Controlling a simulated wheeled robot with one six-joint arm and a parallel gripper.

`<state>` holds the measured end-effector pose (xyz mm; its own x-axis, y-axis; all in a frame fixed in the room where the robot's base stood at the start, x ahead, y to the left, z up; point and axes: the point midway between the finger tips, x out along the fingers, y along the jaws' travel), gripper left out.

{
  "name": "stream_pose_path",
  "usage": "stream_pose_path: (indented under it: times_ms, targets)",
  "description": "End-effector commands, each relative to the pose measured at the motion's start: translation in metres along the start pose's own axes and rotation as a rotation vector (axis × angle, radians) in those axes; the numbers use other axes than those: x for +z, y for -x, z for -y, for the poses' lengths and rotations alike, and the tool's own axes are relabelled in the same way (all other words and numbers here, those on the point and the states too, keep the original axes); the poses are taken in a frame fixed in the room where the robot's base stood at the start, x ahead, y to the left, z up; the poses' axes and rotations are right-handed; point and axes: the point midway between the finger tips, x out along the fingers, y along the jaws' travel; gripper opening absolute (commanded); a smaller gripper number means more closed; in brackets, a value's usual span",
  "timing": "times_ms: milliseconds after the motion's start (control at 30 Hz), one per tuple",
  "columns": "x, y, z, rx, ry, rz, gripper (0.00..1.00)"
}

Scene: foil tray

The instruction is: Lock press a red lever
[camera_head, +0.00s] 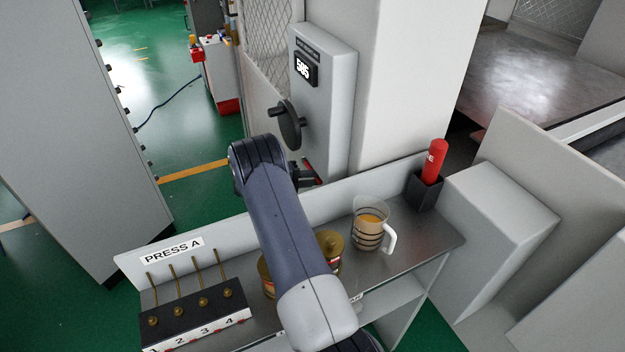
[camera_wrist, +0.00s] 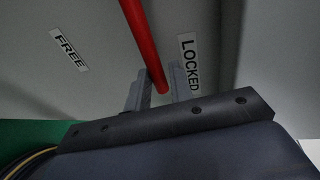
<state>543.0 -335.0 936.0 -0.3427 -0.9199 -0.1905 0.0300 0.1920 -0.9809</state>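The red lever (camera_wrist: 143,42) slants down through the wrist view on a grey panel. Its lower end lies close to the LOCKED label (camera_wrist: 190,65) and well to the right of the FREE label (camera_wrist: 69,50). My gripper (camera_wrist: 160,86) has one finger on each side of the lever's end, with hardly any gap, and looks shut on it. In the head view my gripper (camera_head: 297,172) is mostly hidden behind my arm. A short piece of the red lever (camera_head: 312,172) shows beside it, low on the grey press cabinet (camera_head: 330,110).
A black handwheel (camera_head: 290,124) and a display reading 585 (camera_head: 304,69) are on the cabinet.

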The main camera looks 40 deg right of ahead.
Motion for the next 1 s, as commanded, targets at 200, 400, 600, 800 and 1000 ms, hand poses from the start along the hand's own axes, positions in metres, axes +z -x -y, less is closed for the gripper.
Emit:
stream_pose_path:
  times_ms: [200, 400, 600, 800, 1000]
  targets:
    - [0.0, 0.0, -0.001, 0.001, 0.0, 0.0, 0.36]
    - [0.0, 0.001, -0.001, 0.001, -0.001, 0.0, 0.36]
    - [0.001, 0.022, -0.004, 0.001, -0.001, 0.004, 0.36]
    - [0.001, 0.064, -0.004, 0.002, -0.002, 0.005, 0.36]
    - [0.001, 0.096, -0.003, 0.001, -0.002, 0.002, 0.36]
